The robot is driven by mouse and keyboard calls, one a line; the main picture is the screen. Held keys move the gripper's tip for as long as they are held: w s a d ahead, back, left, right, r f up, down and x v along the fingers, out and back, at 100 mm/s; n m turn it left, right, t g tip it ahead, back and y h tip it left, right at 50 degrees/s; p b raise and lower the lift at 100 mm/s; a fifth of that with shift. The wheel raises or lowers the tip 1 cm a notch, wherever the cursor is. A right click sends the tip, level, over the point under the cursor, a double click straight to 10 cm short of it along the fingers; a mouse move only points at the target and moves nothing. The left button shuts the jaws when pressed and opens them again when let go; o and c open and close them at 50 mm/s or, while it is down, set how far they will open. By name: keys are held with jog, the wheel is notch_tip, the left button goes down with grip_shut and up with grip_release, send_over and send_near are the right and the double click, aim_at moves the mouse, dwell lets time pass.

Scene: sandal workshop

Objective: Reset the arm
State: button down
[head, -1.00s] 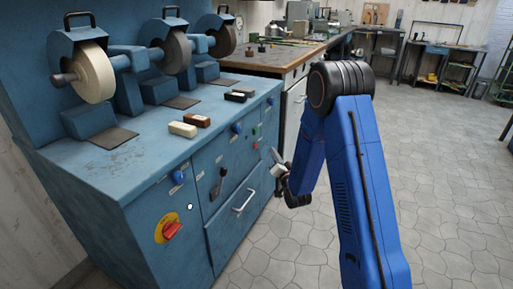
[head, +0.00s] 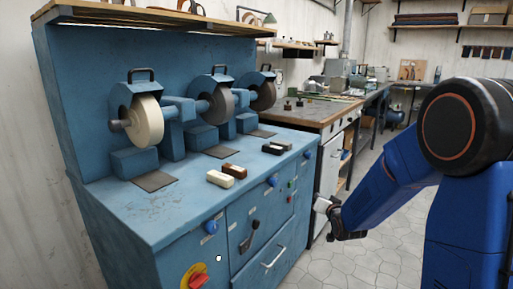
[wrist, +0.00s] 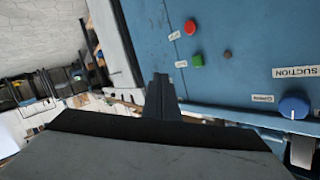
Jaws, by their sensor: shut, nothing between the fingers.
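My gripper (head: 328,208) is at the end of my blue arm, low at the right front corner of the blue grinding machine (head: 150,215). The wrist view shows its dark fingers (wrist: 162,92) together and empty, in front of the machine's panel. That panel carries a red button (wrist: 190,27), a green button (wrist: 197,60) and a blue knob (wrist: 293,106). I cannot tell how near the fingers are to the panel.
Several grinding wheels, including a pale one (head: 143,122), stand on the machine. A white block (head: 220,179) and a brown block (head: 234,170) lie on its top. A workbench (head: 318,117) stands behind. The tiled floor (head: 375,255) shows clear in front of the machine.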

jog(key=s+d+r+n+g, duration=0.1)
jog(key=s+r+g, duration=0.1)
jog(key=s, duration=1.4)
jog(key=s+d+r+n+g+h, duration=0.1)
jog(key=s+g, duration=0.4)
jog(key=s, duration=1.1)
jog(key=s+d+r+n+g, duration=0.1)
jog(key=s+r+g, duration=0.2)
jog(key=s, duration=1.3)
jog(key=shift+d+n, duration=0.25)
jog(key=shift+n, duration=0.15)
